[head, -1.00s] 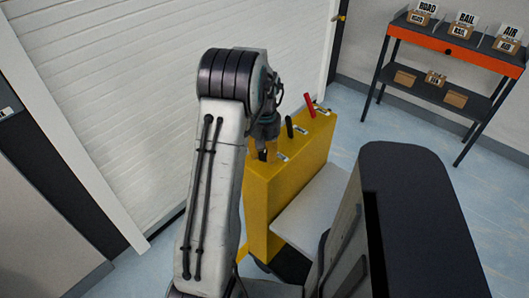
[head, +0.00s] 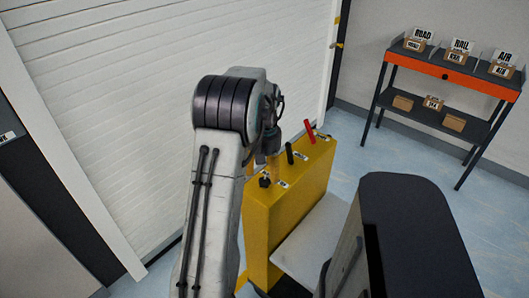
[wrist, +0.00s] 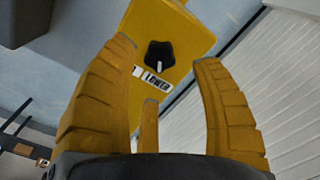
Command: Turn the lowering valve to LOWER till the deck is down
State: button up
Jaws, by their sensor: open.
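The lowering valve is a black star-shaped knob (head: 264,181) at the near end of the top of a yellow cabinet (head: 285,215). In the wrist view the knob (wrist: 160,54) shows a white pointer mark, with a LOWER label (wrist: 156,80) beside it. My gripper (head: 270,164) is above the cabinet top, close to the knob. In the wrist view its yellow fingers are spread wide with nothing between them, and the knob lies beyond the fingertips, apart from them. A light grey plate (head: 312,243), perhaps the deck, is low beside the cabinet; its height is hard to tell.
A black lever (head: 289,153) and a red lever (head: 309,131) stand farther along the cabinet top. A white roller shutter (head: 150,90) is close behind the cabinet. An orange and black shelf (head: 440,65) with small boxes stands at the back right, with clear floor before it.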

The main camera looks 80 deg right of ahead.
aim_at(265, 178)
notch_tip(265, 178, up, 8)
dwell(0.4)
jog(key=shift+f, duration=0.1)
dwell(0.7)
jog(key=w+a+f+m+y, duration=0.1)
jog(key=w+a+f+m, duration=0.2)
jog(key=a+f, duration=0.5)
jog(key=w+a+r+n+t+p, duration=0.1)
jog(key=w+a+r+n, duration=0.4)
jog(key=a, duration=0.7)
jog(key=w+a+r+n+t+p, duration=0.1)
jog(key=w+a+r+n+p, duration=0.2)
jog(key=a, duration=1)
jog(key=w+a+r+n+t+h+p, duration=0.1)
jog(key=w+a+r+n, duration=0.7)
jog(key=a, duration=0.4)
jog(key=shift+w+a+r+n+p, duration=0.3)
jog(key=shift+w+n+p, duration=0.1)
jog(key=shift+w+n, duration=0.35)
